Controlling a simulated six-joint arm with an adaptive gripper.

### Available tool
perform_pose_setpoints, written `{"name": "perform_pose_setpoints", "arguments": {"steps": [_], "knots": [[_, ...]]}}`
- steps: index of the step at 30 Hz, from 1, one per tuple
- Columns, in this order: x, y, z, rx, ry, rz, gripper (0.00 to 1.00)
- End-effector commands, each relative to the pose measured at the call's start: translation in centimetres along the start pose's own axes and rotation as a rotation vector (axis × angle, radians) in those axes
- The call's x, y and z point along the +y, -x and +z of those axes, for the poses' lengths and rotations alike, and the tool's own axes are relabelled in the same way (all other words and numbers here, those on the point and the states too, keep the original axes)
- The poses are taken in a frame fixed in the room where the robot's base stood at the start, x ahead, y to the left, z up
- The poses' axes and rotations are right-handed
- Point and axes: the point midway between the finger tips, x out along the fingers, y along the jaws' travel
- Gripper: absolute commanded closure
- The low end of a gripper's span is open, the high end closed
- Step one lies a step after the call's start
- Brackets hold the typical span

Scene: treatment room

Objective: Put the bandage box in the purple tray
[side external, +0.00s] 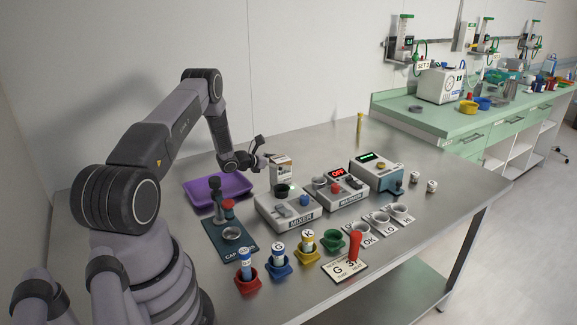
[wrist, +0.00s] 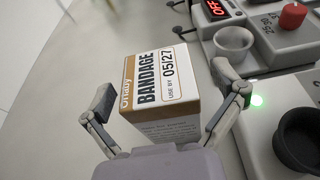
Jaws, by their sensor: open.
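The bandage box (wrist: 165,90) is white with a brown-orange edge and the word BANDAGE on it. In the wrist view it lies between the two spread fingers of my gripper (wrist: 160,112), with a gap at least on the left. In the side view the box (side external: 282,168) stands upright on the steel table behind the mixer, and my gripper (side external: 262,158) is open at its left side. The purple tray (side external: 206,197) lies on the table to the left of the box, below my forearm. It looks empty.
The mixer (side external: 287,208) stands right in front of the box, and its black cup (wrist: 300,138) is close to the right finger. The warmer (side external: 335,190) is further right. A capping stand (side external: 229,240) is in front of the tray. Several colored cups line the front.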

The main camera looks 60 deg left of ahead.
Motion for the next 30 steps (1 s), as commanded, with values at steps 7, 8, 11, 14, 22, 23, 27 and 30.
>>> {"name": "perform_pose_setpoints", "arguments": {"steps": [7,8,11,14,22,23,27,30], "knots": [[0.0,0.03,0.0,0.0,0.0,0.0,0.19],[0.0,0.04,0.0,0.0,0.0,0.0,0.23],[0.0,0.04,0.0,0.0,0.0,0.0,0.36],[0.0,0.05,0.0,0.0,0.0,0.0,0.49],[0.01,0.05,0.02,0.0,-0.001,0.0,0.76],[0.01,0.05,0.02,0.0,-0.001,0.0,0.76],[0.01,0.06,0.07,0.0,-0.001,0.0,0.76],[0.03,0.16,0.44,-0.001,-0.001,0.0,0.76]]}}
